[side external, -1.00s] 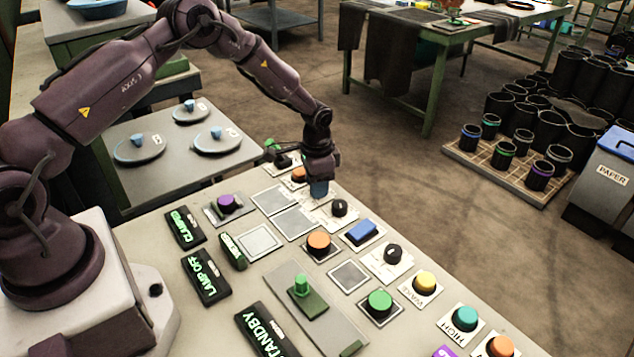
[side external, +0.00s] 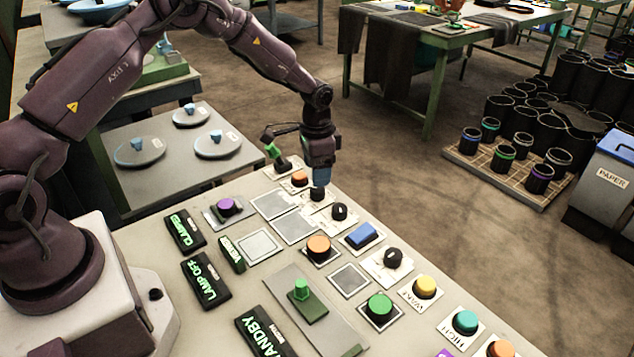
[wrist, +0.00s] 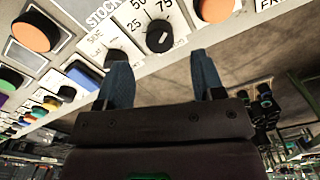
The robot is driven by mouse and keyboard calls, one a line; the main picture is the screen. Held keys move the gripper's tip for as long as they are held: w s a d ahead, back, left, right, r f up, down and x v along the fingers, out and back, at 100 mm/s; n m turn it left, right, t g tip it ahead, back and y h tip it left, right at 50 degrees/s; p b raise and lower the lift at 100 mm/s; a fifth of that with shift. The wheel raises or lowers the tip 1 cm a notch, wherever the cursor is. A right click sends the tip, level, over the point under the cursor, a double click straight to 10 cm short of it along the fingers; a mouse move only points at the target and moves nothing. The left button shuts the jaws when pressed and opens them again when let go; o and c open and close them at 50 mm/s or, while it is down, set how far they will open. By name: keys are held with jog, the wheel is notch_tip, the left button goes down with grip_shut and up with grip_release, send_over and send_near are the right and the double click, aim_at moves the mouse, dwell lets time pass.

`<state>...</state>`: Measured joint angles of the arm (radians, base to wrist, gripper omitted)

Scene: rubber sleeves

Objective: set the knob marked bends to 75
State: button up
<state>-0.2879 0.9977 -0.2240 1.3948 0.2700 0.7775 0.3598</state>
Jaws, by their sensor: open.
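A black dial knob (side external: 317,194) stands just below my gripper (side external: 321,182) on the panel. In the wrist view the knob (wrist: 159,36) has a white mark and a scale with 25, 50 and 75 printed around it. I cannot tell exactly which number the mark meets. My gripper (wrist: 161,66) has its two blue fingers apart and empty, with the knob beyond the tips and roughly midway between them. A second black knob (side external: 339,211) sits nearer the camera, its scale partly hidden by a finger in the wrist view. The name "bends" is not readable on any knob.
An orange button (side external: 299,178) stands close behind the knob, and a blue rocker (side external: 361,233) lies past the second knob. A third black knob (side external: 393,257) is farther along. Blank square plates (side external: 297,225) lie to the left. A green lever (side external: 274,151) stands at the far corner.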

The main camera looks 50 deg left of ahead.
aim_at(317, 189)
notch_tip(317, 189, up, 8)
jog(key=shift+f, duration=0.15)
dwell(0.3)
jog(key=s+d+r+n+t, duration=0.2)
jog(key=s+d+r, duration=0.1)
jog(key=s+r, duration=0.7)
jog(key=s+d+r+n+t, duration=0.2)
jog(key=s+r, duration=0.9)
jog(key=s, duration=0.8)
jog(key=shift+d+t, duration=0.8)
jog(key=shift+d, duration=0.25)
